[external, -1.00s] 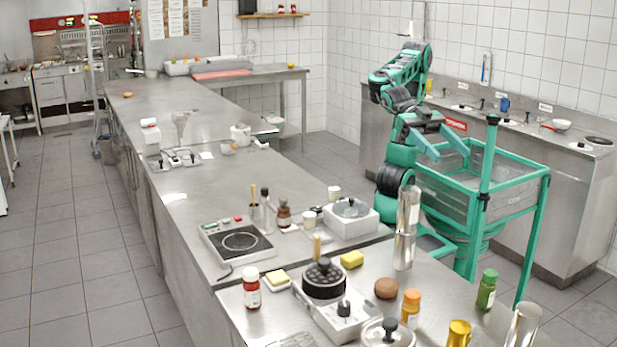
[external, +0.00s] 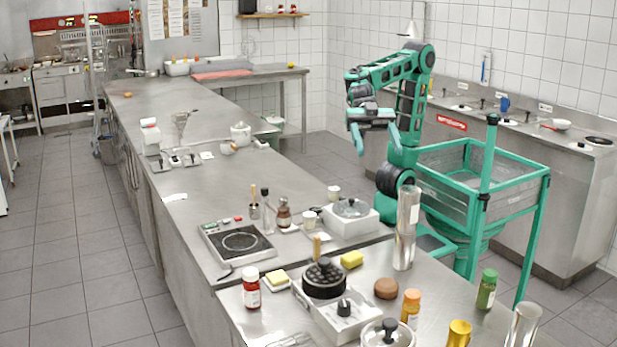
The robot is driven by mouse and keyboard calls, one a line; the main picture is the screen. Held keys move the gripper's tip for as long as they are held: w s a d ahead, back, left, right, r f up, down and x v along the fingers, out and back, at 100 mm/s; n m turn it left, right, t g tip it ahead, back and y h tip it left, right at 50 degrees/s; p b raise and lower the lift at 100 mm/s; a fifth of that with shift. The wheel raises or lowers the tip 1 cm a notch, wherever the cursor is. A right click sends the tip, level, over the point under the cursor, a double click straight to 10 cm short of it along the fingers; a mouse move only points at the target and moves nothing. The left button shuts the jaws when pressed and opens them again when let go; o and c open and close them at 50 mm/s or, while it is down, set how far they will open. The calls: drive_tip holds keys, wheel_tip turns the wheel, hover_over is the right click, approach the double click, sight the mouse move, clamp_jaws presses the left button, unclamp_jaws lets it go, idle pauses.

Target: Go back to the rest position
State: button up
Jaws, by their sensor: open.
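My gripper (external: 374,148) is in the external view, at the end of my green and black arm (external: 400,75). It hangs in the air at the right side of the long steel counter, above the gap towards the back counter. Its two green fingers point down and are spread apart, with nothing between them. The arm rises from my base, bends at a high elbow and reaches to the left. No object touches the gripper.
My green-framed basket stands behind. The tiled floor (external: 90,225) at left is clear.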

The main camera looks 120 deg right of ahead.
drive_tip(key=w+d+m+t+h, duration=0.1)
drive_tip(key=w+d+m+t, duration=0.1)
drive_tip(key=w+d, duration=0.3)
drive_tip(key=shift+w+d, duration=0.35)
drive_tip(key=shift+d, duration=0.35)
